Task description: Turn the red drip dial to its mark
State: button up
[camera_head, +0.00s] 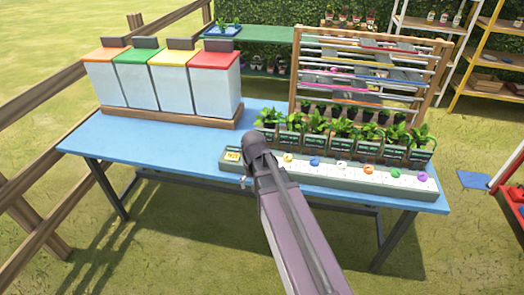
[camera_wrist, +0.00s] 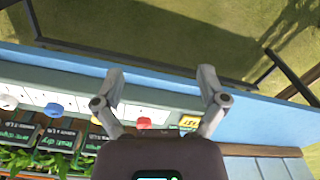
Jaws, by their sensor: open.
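The red dial (camera_wrist: 143,123) shows in the wrist view on the pale strip of a dial panel (camera_head: 330,180), between my two fingers and close to the gripper body. Its pointer and its mark cannot be made out. In the head view my arm's end covers the place where it sits. My gripper (camera_wrist: 161,74) is open and empty, its fingers wide apart above the panel and the table's front edge. A yellow display (camera_wrist: 188,121) sits beside the red dial, near the right finger.
More dials line the panel, among them a blue one (camera_head: 314,161) and a purple one (camera_head: 422,177). Potted plants (camera_head: 343,138) stand right behind it. Lidded bins (camera_head: 165,82) stand at the back left of the blue table (camera_head: 130,143). The table's front left is clear.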

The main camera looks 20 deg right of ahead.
jog(key=w+d+r+m+p, duration=0.2)
jog(key=w+d+m, duration=0.2)
jog(key=w, duration=0.8)
jog(key=w+d+r+m+p, duration=0.3)
jog(key=w+d, duration=0.4)
jog(key=w, duration=0.4)
jog(key=shift+w+r+m, duration=0.35)
jog(key=shift+w+m, duration=0.05)
jog(key=shift+m, duration=0.2)
jog(key=shift+f, duration=0.2)
notch_tip(320, 180, down, 13)
jog(key=b, duration=1.3)
jog(key=shift+w+a+f+b, duration=0.1)
jog(key=shift+f+b, duration=0.1)
jog(key=shift+b, duration=0.2)
jog(key=c, duration=1.1)
